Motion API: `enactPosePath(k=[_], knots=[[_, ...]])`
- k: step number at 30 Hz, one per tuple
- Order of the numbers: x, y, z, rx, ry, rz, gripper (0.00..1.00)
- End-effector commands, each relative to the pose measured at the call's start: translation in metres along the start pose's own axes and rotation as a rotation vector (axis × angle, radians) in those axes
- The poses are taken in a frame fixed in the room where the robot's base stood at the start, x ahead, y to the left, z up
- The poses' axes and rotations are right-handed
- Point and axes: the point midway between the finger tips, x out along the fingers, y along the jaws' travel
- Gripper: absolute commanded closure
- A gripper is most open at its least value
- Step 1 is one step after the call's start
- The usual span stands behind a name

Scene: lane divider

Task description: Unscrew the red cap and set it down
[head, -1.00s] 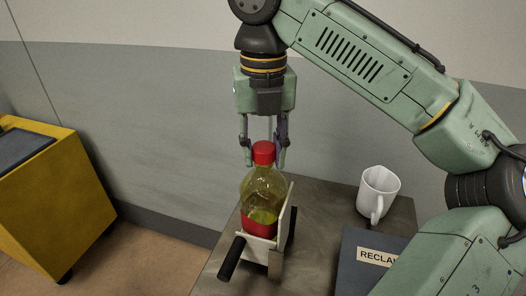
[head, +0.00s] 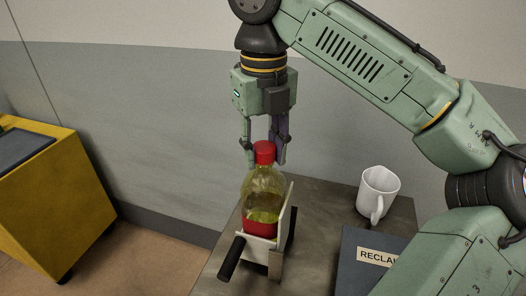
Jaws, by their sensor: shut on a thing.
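The red cap (head: 264,153) sits on the neck of a clear bottle (head: 264,187) with yellow-green liquid and a red band near its base. The bottle stands upright in a pale clamp-like holder (head: 274,262) with black handles. My gripper (head: 265,155) points straight down over the bottle, and its fingers are shut on the cap from either side. Whether the cap has risen on the thread cannot be told.
A white mug (head: 378,190) stands on the grey table (head: 322,204) right of the bottle. A dark box (head: 362,246) with a partly hidden label is at the front right. A yellow cabinet (head: 62,200) stands apart at the left.

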Motion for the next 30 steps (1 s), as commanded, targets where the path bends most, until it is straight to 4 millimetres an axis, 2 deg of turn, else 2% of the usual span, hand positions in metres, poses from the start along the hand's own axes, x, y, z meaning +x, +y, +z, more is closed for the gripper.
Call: enactPosePath(k=[6,12,19,20,24,30], knots=[[-0.0005,0.0,0.0,-0.002,-0.001,0.0,0.9],[-0.0006,-0.0001,0.0,-0.135,-0.001,0.0,0.9],[-0.0006,-0.0001,0.0,-0.149,-0.001,0.0,0.9],[-0.0006,-0.0001,0.0,-0.149,-0.001,0.0,0.66],[-0.0005,-0.0001,0.0,-0.148,0.0,0.0,0.57],[-0.0003,-0.0001,0.0,-0.148,0.0,0.0,0.57]])
